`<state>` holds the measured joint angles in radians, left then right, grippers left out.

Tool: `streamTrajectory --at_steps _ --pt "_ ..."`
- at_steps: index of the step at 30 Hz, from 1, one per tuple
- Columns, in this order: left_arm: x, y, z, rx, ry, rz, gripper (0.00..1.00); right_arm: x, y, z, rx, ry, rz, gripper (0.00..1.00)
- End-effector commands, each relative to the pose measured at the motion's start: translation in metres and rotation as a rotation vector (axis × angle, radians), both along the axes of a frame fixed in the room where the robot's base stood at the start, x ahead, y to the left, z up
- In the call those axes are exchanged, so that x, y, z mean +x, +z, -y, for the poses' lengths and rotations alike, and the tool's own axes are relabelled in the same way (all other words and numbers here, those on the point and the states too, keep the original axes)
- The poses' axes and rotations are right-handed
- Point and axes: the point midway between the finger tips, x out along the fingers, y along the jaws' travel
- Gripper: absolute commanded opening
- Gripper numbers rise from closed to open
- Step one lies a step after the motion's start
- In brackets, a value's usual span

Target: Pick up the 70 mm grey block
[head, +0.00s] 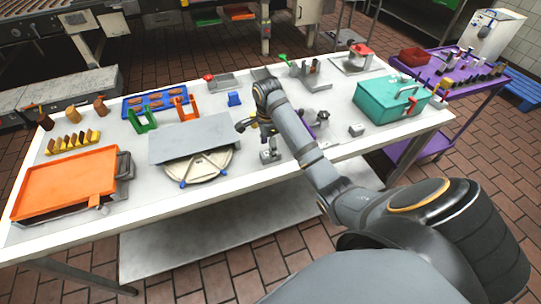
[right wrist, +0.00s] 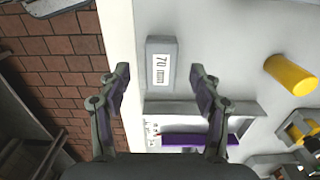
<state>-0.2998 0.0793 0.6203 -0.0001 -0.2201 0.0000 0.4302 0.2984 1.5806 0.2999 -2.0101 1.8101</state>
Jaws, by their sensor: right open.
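The grey block (right wrist: 161,60) carries a white label reading "70 mm" and lies on the pale table, close to its edge, in the right wrist view. My right gripper (right wrist: 160,73) is open, with one fingertip on each side of the block's near part; a gap shows on both sides. In the head view my right gripper (head: 268,143) points down near the table's front edge, above a small grey shape (head: 270,157) that looks like this block. My left gripper is not in view.
A grey holder (right wrist: 245,107) with a purple piece and a yellow cylinder (right wrist: 290,75) are near the block. In the head view, a round board under a grey plate (head: 190,137) is to the left. A teal box (head: 390,102) and another grey block (head: 356,130) are to the right.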

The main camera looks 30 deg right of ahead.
Motion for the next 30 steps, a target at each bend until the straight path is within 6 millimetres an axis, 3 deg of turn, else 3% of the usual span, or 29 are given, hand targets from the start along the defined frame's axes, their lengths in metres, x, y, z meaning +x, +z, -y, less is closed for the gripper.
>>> streamTrajectory --at_steps 1,3,6,13,26,30 --pt "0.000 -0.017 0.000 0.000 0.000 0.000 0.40 0.000 -0.017 0.001 -0.001 0.000 -0.001 0.64" --pt "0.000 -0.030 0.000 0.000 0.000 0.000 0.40 0.000 -0.029 0.002 -0.001 0.000 -0.001 0.64" --pt "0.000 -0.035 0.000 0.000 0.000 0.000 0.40 0.000 -0.041 0.002 0.000 -0.001 -0.001 0.64" --pt "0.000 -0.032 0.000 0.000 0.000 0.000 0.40 0.000 -0.040 0.002 0.000 0.000 0.000 0.64" --pt "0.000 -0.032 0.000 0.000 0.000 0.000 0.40 0.000 -0.040 0.002 0.000 0.000 -0.001 0.06" --pt "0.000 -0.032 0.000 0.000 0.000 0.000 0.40 0.000 -0.040 0.002 0.000 0.000 0.000 0.04"
